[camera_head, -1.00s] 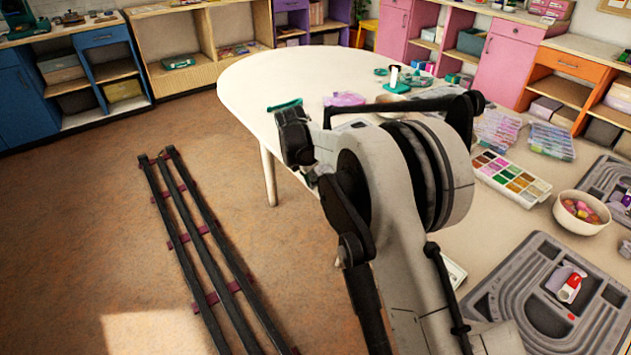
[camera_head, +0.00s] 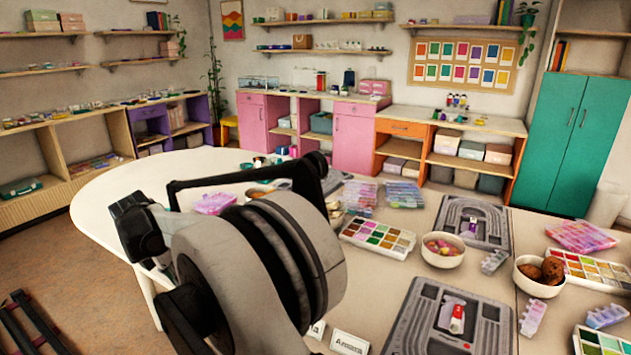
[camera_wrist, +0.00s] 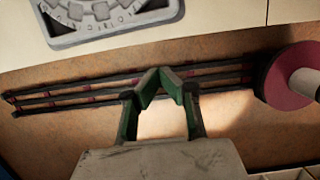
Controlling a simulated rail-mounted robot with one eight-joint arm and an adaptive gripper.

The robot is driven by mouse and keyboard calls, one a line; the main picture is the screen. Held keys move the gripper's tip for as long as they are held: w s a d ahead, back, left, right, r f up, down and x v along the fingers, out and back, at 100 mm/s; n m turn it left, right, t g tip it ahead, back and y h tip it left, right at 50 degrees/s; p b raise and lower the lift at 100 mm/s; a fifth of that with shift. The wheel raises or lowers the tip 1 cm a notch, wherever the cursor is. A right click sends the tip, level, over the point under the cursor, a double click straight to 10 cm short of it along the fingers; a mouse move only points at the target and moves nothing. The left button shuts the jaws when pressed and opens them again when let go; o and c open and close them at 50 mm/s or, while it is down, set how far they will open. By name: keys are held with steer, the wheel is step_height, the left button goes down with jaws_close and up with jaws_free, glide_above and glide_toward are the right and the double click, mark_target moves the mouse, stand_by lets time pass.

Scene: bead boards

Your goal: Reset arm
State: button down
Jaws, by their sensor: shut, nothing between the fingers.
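My gripper (camera_wrist: 160,78) shows in the wrist view with its green fingers angled in and their tips together, nothing between them. It is over the brown floor beside the table edge, apart from everything. In the head view my bent arm fills the lower left, over the white table (camera_head: 105,195); I cannot make out my fingers there.
Grey bead boards (camera_head: 400,335) (camera_head: 440,228), a bead bowl (camera_head: 443,262), a brown-filled bowl (camera_head: 525,285) and compartment trays (camera_head: 347,232) crowd the table. Dark floor rails (camera_wrist: 70,97) and a pink round object (camera_wrist: 285,80) show in the wrist view. Cabinets line the walls.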

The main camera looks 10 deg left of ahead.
steer(key=w+d+r+m, duration=0.25)
steer(key=d+r, duration=0.35)
steer(key=d, duration=0.3)
steer(key=w+d+r+m, duration=0.2)
steer(key=d+r+m, duration=0.2)
steer(key=d+r, duration=0.3)
steer(key=s+d+r+m+t+y, duration=0.1)
steer(key=s+d+r+m, duration=0.2)
steer(key=d, duration=0.7)
steer(key=s+d+r+m, duration=0.15)
steer(key=d+m, duration=0.25)
steer(key=d, duration=0.5)
steer(key=s+d+r+m+t+y, duration=0.1)
steer(key=s+d+r+m, duration=0.2)
steer(key=d, duration=0.7)
steer(key=s+d+f+m+t, duration=0.1)
steer(key=s+d+f+m, duration=0.2)
steer(key=s+d+m, duration=0.4)
steer(key=s+d+f+m+t+h, duration=0.1)
steer(key=s+d+f+m, duration=0.2)
steer(key=s+d+m, duration=0.5)
steer(key=s+d, duration=0.3)
steer(key=d, duration=0.2)
steer(key=shift+s+d+f+t, duration=0.2)
steer(key=shift+s+f+t, duration=0.05)
steer(key=shift+s+t, duration=0.1)
